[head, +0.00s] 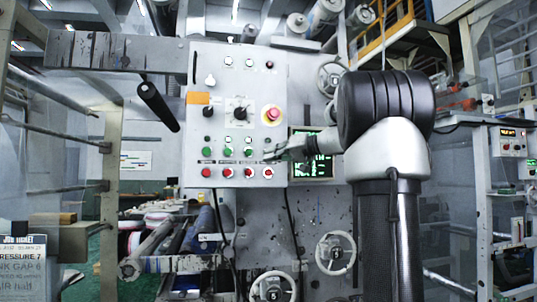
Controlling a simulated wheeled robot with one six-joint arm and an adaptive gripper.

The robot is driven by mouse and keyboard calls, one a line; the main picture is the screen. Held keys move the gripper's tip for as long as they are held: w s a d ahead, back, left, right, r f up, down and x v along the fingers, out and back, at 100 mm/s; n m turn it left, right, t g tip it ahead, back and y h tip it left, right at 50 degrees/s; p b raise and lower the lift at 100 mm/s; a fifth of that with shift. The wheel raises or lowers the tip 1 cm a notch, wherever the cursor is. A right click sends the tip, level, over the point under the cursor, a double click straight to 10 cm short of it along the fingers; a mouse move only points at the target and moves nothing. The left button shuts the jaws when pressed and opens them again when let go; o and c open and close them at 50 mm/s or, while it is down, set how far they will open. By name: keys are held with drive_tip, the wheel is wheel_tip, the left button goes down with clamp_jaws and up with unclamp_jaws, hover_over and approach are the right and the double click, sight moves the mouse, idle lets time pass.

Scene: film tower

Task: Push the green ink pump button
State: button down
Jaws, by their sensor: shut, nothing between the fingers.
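A grey control panel (258,85) is upright at the middle of the head view. It bears a row of green buttons (228,152) above a row of red buttons (227,173). The labels between the rows are too small to read, so I cannot tell which green button is the ink pump's. My gripper (268,156) is shut and empty, pointing left at the right end of the green row. It hides the spot above the rightmost red button (268,173). I cannot tell whether its tip touches the panel.
A red emergency-stop button (273,113) on a yellow ring sits above the green row. A dark screen (318,143) with green text is partly behind my gripper. Handwheels (336,252) stand below right. A black rod (158,106) juts out left of the panel.

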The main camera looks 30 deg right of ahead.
drive_tip(key=shift+w, duration=0.1)
idle(0.6)
drive_tip(key=shift+w+d, duration=0.15)
drive_tip(key=shift+w, duration=0.15)
drive_tip(key=shift+w+d, duration=0.15)
drive_tip(key=shift+w, duration=0.3)
idle(0.7)
drive_tip(key=shift+s, duration=0.1)
drive_tip(key=shift+s+a, duration=0.25)
drive_tip(key=shift+s, duration=0.5)
drive_tip(key=shift+s+a, duration=0.25)
drive_tip(key=shift+s, duration=0.55)
drive_tip(key=shift+s+a, duration=0.2)
drive_tip(key=shift+s, duration=0.65)
drive_tip(key=shift+s+a, duration=0.25)
drive_tip(key=shift+s, duration=0.55)
drive_tip(key=shift+w, duration=0.1)
